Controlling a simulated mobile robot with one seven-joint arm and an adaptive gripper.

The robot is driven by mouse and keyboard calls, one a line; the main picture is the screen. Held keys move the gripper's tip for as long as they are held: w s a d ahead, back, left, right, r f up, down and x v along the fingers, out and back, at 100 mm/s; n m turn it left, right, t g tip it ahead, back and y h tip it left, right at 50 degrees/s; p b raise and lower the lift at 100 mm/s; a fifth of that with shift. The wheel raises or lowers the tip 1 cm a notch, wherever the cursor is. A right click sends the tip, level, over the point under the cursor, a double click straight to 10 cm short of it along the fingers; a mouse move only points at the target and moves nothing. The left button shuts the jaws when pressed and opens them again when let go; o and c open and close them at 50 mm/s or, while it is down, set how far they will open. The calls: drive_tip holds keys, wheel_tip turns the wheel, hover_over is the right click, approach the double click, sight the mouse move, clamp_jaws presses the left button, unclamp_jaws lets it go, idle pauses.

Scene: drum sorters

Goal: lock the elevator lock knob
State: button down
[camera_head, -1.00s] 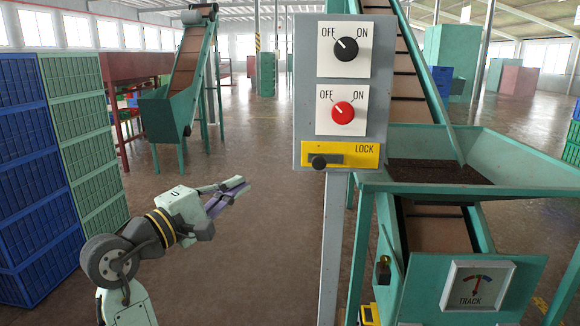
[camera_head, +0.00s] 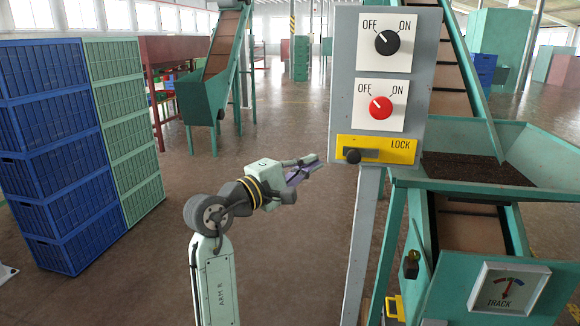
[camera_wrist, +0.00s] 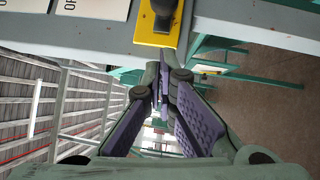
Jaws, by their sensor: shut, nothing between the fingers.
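The lock knob (camera_head: 353,156) is a black knob at the left end of a dark slot in the yellow LOCK plate (camera_head: 402,150), low on the grey control panel (camera_head: 425,130). In the wrist view the black knob (camera_wrist: 163,8) and yellow plate (camera_wrist: 158,38) show at the top edge, partly cut off. My gripper (camera_head: 318,160) is shut and empty, just left of the panel's lower edge, with a gap to the knob. Its purple-padded fingers (camera_wrist: 160,100) meet at the tips in the wrist view.
Above the lock are a red OFF/ON knob (camera_head: 381,107) and a black OFF/ON knob (camera_head: 387,41), both pointing towards OFF. The panel stands on a grey post (camera_head: 364,240). A green hopper (camera_head: 470,135) is at right. Stacked blue crates (camera_head: 50,150) stand at left. Floor between is clear.

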sight(359, 160)
drive_tip(key=d, duration=0.3)
drive_tip(key=d+p, duration=0.1)
drive_tip(key=shift+d+r, duration=0.25)
drive_tip(key=shift+r, duration=0.15)
drive_tip(key=shift+d, duration=0.1)
drive_tip(key=d+p, duration=0.1)
drive_tip(key=s+d+p, duration=0.1)
drive_tip(key=d, duration=0.1)
drive_tip(key=d+p, duration=0.1)
drive_tip(key=d, duration=0.1)
drive_tip(key=shift+s+d, duration=0.15)
drive_tip(key=shift+s, duration=0.2)
